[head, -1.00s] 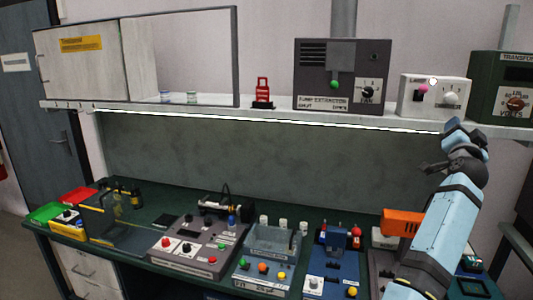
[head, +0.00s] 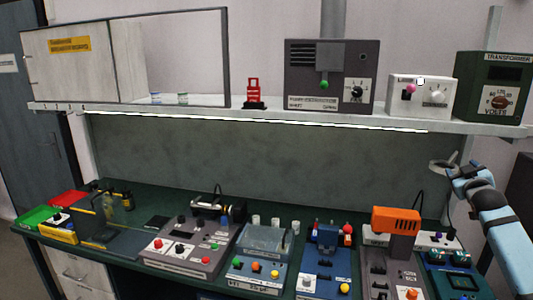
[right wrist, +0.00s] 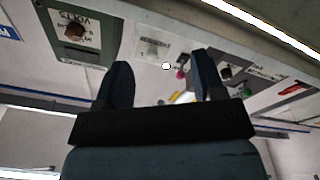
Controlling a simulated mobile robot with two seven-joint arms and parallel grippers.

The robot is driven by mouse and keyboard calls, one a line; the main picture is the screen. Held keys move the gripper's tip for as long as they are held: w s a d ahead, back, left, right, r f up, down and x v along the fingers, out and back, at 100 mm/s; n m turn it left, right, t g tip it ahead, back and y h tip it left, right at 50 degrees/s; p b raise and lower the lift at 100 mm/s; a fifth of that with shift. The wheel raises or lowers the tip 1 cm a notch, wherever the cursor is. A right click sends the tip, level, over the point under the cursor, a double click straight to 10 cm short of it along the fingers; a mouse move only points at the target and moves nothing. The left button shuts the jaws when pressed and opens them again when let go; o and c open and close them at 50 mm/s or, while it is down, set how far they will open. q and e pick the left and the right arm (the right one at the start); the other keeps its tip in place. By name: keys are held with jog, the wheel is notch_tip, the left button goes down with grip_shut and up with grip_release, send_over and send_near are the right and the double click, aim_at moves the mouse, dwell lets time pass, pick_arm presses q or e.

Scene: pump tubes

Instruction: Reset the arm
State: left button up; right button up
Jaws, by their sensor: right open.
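My right arm comes in from the right edge of the head view. Its gripper (head: 456,172) is raised in the air over the right end of the bench, below the shelf. In the right wrist view the gripper (right wrist: 163,78) shows two dark fingers set wide apart with nothing between them. My left gripper is not in view.
The green bench (head: 125,228) carries several control panels, including a grey one (head: 185,250) and a blue one (head: 325,262). An orange device (head: 396,219) stands near my right arm. The shelf (head: 265,117) above holds a dark extractor box (head: 330,52) and a green transformer (head: 495,60).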

jog(key=s+d+f+n+g, duration=0.1)
jog(key=s+d+f+n, duration=0.1)
jog(key=d+f, duration=0.25)
jog(key=s+a+f+g+y, duration=0.1)
jog(key=s+a+f+y, duration=0.1)
jog(key=s+a+f, duration=0.55)
jog(key=s+a+f+n+g+y, duration=0.1)
jog(key=s+a+f+y, duration=0.15)
jog(key=a+f, duration=0.9)
jog(key=s+a+f+g+y, duration=0.1)
jog(key=s+a+f, duration=0.55)
jog(key=f, duration=0.45)
jog(key=s+a+f+m+g+y, duration=0.1)
jog(key=s+a+f, duration=0.3)
jog(key=s+a, duration=0.5)
jog(key=s+a+f+m+g+y, duration=0.1)
jog(key=s+a+f, duration=0.4)
jog(key=s+a, duration=0.5)
jog(key=s+g+y, duration=0.1)
jog(key=s, duration=0.7)
jog(key=shift+s+f+m, duration=0.15)
jog(key=shift+s+m, duration=0.15)
jog(key=shift+s, duration=0.1)
jog(key=shift+a, duration=0.1)
